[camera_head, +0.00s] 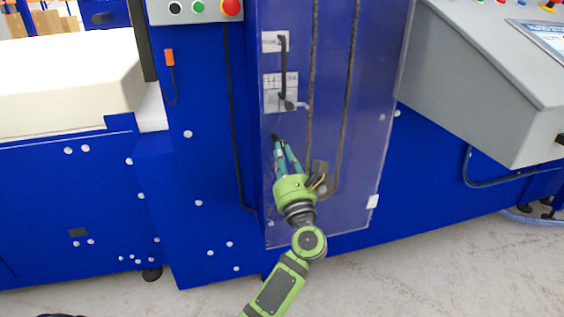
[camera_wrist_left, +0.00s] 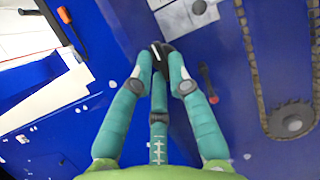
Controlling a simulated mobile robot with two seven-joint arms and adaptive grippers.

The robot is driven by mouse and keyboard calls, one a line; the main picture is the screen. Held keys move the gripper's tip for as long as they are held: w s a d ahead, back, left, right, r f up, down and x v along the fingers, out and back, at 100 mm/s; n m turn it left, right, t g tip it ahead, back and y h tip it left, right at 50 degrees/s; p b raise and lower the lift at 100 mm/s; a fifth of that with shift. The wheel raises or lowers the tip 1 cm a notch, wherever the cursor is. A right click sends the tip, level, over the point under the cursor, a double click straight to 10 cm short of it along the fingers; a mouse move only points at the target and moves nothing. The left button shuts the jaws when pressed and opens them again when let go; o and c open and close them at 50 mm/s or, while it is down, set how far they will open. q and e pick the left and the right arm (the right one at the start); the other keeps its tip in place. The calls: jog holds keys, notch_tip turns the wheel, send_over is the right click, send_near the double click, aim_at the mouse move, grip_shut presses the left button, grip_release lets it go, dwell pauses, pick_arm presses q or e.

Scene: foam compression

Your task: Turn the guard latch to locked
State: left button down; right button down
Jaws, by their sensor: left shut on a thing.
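My left gripper (camera_head: 277,140) reaches up to the front of the clear guard panel (camera_head: 345,215) on the blue machine. In the left wrist view its fingers (camera_wrist_left: 160,62) are shut on a small black part (camera_wrist_left: 156,50), mostly hidden by the fingertips. I cannot tell whether this part is the guard latch. The same black part (camera_head: 274,137) shows at the fingertips in the head view. Above it is a light marked plate (camera_head: 272,98) with a grey round knob (camera_head: 290,105); the knob also shows in the left wrist view (camera_wrist_left: 199,7). My right gripper is not in view.
A black bar handle (camera_head: 283,65) stands above the plate. A button box with a red button (camera_head: 231,7) is at the top. A grey console (camera_head: 490,90) juts out at the right. An orange-topped hook (camera_head: 169,58) hangs at the left. The floor (camera_head: 440,270) in front is clear.

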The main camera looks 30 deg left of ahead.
pick_arm(q)
jog(key=shift+r, duration=0.55)
jog(key=c, duration=1.2)
grip_release()
jog(key=shift+f, duration=0.15)
jog(key=shift+f, duration=0.1)
jog(key=v, duration=1.2)
